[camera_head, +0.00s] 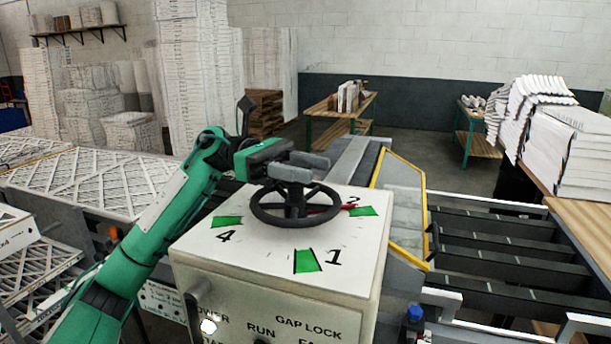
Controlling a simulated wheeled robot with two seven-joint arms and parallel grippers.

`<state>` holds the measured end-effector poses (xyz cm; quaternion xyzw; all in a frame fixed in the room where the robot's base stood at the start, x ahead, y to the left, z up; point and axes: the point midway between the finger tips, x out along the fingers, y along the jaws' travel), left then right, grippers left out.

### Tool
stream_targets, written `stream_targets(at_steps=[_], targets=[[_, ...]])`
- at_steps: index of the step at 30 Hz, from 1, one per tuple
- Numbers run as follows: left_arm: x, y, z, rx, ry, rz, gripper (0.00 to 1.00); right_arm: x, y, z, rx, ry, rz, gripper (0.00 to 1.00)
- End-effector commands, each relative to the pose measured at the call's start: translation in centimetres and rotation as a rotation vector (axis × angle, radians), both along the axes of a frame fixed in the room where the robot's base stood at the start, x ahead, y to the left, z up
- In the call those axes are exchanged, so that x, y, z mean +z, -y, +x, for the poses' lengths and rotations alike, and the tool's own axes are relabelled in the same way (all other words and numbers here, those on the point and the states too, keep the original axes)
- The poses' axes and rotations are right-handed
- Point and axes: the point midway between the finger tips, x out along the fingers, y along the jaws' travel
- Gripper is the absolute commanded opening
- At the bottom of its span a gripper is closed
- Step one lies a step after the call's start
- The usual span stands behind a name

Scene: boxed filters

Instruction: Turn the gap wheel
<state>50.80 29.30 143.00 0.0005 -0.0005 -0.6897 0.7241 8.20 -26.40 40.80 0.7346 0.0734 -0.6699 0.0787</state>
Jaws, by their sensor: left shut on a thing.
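The gap wheel (296,219) is a dark handwheel with spokes, lying flat on top of a white control box (245,258). Green marks lie around it, with the numbers 1, 2 and 4 readable. A red pointer (322,209) shows at the wheel's right side, near the 2. My left gripper (305,168) reaches in from the left and is shut at the wheel's far side, around its hub or rim. The fingers hide part of the wheel there, so the exact grip spot is unclear. My right gripper is not in view.
The box front carries labels such as GAP LOCK and RUN. A yellow-edged guard (402,200) and a dark roller frame (505,245) stand to the right. Framed filters (95,180) lie on the left. White stacks (560,140) fill a table at far right.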

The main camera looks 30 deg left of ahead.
Motion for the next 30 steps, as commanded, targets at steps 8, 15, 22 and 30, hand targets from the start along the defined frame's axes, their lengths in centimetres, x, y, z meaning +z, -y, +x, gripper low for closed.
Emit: stream_targets(at_steps=[8, 15, 22, 30], targets=[[0.0, -0.02, -0.12, -0.09, -0.001, -0.001, 0.04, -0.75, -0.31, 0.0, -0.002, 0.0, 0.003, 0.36], [0.05, -0.01, -0.18, -0.108, -0.002, -0.001, 0.04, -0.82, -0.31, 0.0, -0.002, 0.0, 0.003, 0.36], [0.05, -0.02, -0.18, -0.108, -0.003, -0.002, 0.04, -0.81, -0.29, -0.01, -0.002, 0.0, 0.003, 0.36], [0.02, -0.01, -0.18, -0.108, -0.002, -0.001, 0.66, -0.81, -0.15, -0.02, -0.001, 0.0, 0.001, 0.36]])
